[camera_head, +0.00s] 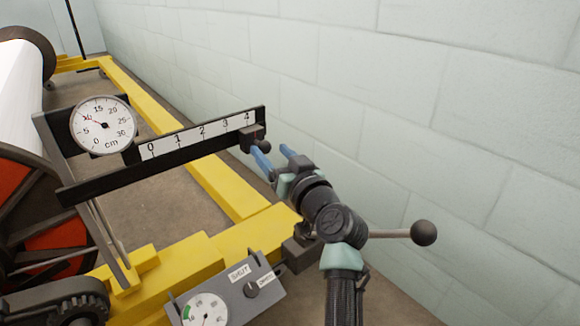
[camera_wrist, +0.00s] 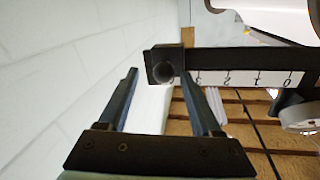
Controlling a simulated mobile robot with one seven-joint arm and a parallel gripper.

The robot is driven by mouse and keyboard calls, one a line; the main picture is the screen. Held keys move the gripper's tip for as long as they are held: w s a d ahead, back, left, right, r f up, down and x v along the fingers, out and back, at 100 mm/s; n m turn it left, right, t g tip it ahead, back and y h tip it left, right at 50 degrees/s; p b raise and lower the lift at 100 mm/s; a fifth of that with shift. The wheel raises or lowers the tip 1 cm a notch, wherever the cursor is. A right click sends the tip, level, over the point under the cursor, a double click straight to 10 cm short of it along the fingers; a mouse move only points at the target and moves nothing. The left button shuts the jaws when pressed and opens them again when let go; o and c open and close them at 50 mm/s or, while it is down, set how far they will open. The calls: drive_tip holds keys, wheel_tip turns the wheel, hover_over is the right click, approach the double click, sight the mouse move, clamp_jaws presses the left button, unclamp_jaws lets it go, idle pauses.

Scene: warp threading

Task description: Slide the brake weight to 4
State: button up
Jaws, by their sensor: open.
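The brake weight (camera_head: 251,138) is a small dark block with a round knob on the black scale beam (camera_head: 165,156). In the head view it sits at the beam's right end, just below the 4 mark. In the wrist view the weight (camera_wrist: 164,65) is at the beam's end, and the nearest visible number is 3; the 4 is not visible there. My gripper (camera_head: 271,149) has blue fingers that are apart, close to the knob side of the weight. In the wrist view the fingertips lie to either side of the weight's knob; whether they touch it I cannot tell.
A round cm dial (camera_head: 103,124) is mounted at the beam's left. A yellow frame (camera_head: 225,190) runs below. A grey box (camera_head: 232,292) with a gauge and a knob is at the bottom. A pale block wall (camera_head: 430,90) stands to the right.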

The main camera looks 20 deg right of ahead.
drive_tip(key=s+d+p, duration=0.1)
drive_tip(key=s+p, duration=0.3)
drive_tip(key=s, duration=0.8)
drive_tip(key=shift+d+p, duration=0.3)
drive_tip(key=shift+p, duration=0.05)
drive_tip(key=s+a+r+n+t+p, duration=0.15)
drive_tip(key=a+r+p, duration=0.35)
drive_tip(key=r, duration=1.1)
drive_tip(key=a+r+n+t+p, duration=0.1)
drive_tip(key=a+r+t+p, duration=0.45)
drive_tip(key=r, duration=1.05)
drive_tip(key=s+a+r+m+t+h+p, duration=0.1)
drive_tip(key=s+a+r+p, duration=0.15)
drive_tip(key=s+r, duration=0.4)
drive_tip(key=s+a+r+t+p, duration=0.1)
drive_tip(key=s+a+r+p, duration=0.15)
drive_tip(key=r, duration=0.75)
drive_tip(key=s+a+r+m+t+h+p, duration=0.1)
drive_tip(key=s+a+r+p, duration=0.1)
drive_tip(key=s+a+r, duration=0.45)
wheel_tip(320, 180, up, 37)
drive_tip(key=w+d+p, duration=0.1)
drive_tip(key=d+p, duration=0.1)
drive_tip(key=p, duration=3.3)
drive_tip(key=shift+w+d+f, duration=0.2)
drive_tip(key=shift+w+d, duration=0.2)
